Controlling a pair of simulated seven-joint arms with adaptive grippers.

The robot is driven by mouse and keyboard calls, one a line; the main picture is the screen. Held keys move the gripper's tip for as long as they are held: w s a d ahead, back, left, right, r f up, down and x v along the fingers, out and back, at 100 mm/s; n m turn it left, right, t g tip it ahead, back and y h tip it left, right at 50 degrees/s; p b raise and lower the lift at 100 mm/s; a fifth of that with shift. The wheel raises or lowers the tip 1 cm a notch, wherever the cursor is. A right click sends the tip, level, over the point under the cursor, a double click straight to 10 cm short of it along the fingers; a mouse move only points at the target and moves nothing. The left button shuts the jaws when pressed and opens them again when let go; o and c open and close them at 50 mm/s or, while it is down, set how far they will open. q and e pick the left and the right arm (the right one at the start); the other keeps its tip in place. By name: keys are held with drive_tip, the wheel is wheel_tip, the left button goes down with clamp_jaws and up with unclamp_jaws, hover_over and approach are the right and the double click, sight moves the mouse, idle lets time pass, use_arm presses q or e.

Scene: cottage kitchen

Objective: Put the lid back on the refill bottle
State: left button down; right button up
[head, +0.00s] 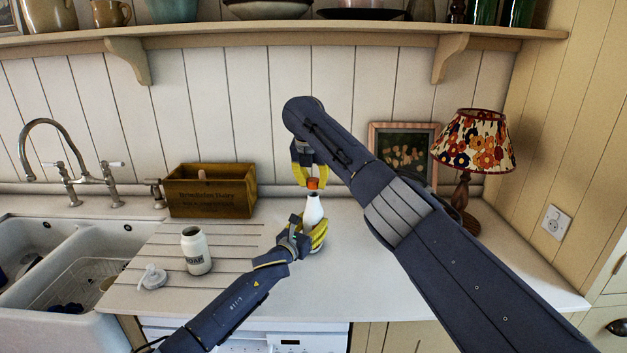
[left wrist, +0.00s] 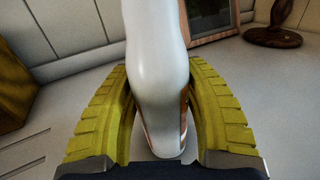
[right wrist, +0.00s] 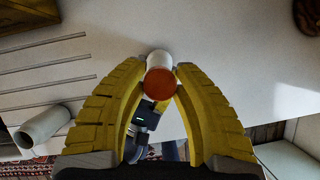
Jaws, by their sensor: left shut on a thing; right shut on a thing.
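The white refill bottle (head: 313,212) stands upright on the counter. My left gripper (head: 316,234) is shut around its lower body, and the bottle also fills the middle of the left wrist view (left wrist: 158,75). The orange-red lid (head: 312,184) is in my right gripper (head: 310,178), which comes down from above and is shut on it. The lid is right over the bottle's neck; I cannot tell whether they touch. In the right wrist view the lid (right wrist: 160,83) sits between the fingertips, with the white bottle (right wrist: 157,59) partly hidden behind it.
An open white jar (head: 196,251) and a loose pump top (head: 152,277) are on the left, near the sink (head: 60,310). A wooden crate (head: 211,195) stands against the back wall. A picture frame (head: 402,130) and a lamp (head: 470,150) are behind my right arm.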

drive_tip(key=shift+f, duration=0.85)
drive_tip(key=shift+f, duration=0.55)
idle(0.4)
use_arm(q)
drive_tip(key=shift+f, duration=0.1)
use_arm(e)
drive_tip(key=shift+o, duration=0.2)
drive_tip(key=shift+w+a+r+m+h, duration=0.15)
drive_tip(key=shift+m+h, duration=0.15)
drive_tip(key=shift+m, duration=0.8)
drive_tip(key=shift+s+m+h, duration=0.2)
drive_tip(key=shift+m+h, duration=0.1)
drive_tip(key=shift+m, duration=0.3)
drive_tip(key=shift+c, duration=0.2)
drive_tip(key=o, duration=1.3)
